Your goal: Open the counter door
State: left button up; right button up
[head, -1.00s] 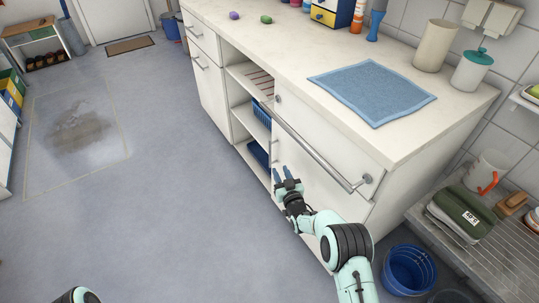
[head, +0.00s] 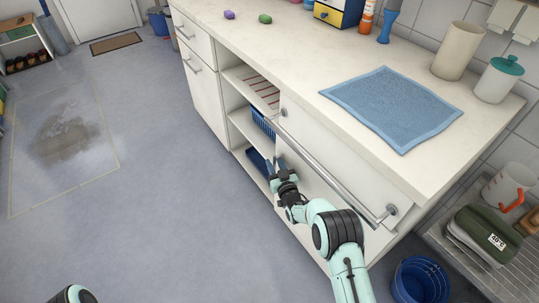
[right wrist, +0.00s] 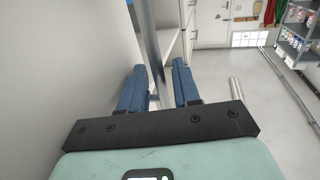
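The counter door (head: 318,188) is the white lower panel at the near end of the counter, under a long metal rail (head: 335,168). It looks closed. My right gripper (head: 278,164) is at the door's far edge, beside the open shelves. In the right wrist view its two blue fingers (right wrist: 158,82) are apart, with a thin upright metal bar (right wrist: 152,45), which looks like the door handle, running between them. Clear gaps show beside the bar; whether a finger touches it I cannot tell. My left gripper is out of view; only a piece of my left arm shows at the bottom left.
The rail juts out above my right gripper. Open shelves with blue baskets (head: 263,124) are just left of the door. A blue bucket (head: 420,281) stands on the floor at the right, near a slatted bench (head: 470,262). The floor to the left is clear.

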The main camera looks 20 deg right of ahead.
jog(key=shift+w, duration=0.35)
jog(key=shift+r, duration=0.1)
jog(key=shift+s, duration=0.15)
jog(key=shift+a, duration=0.1)
grip_shut()
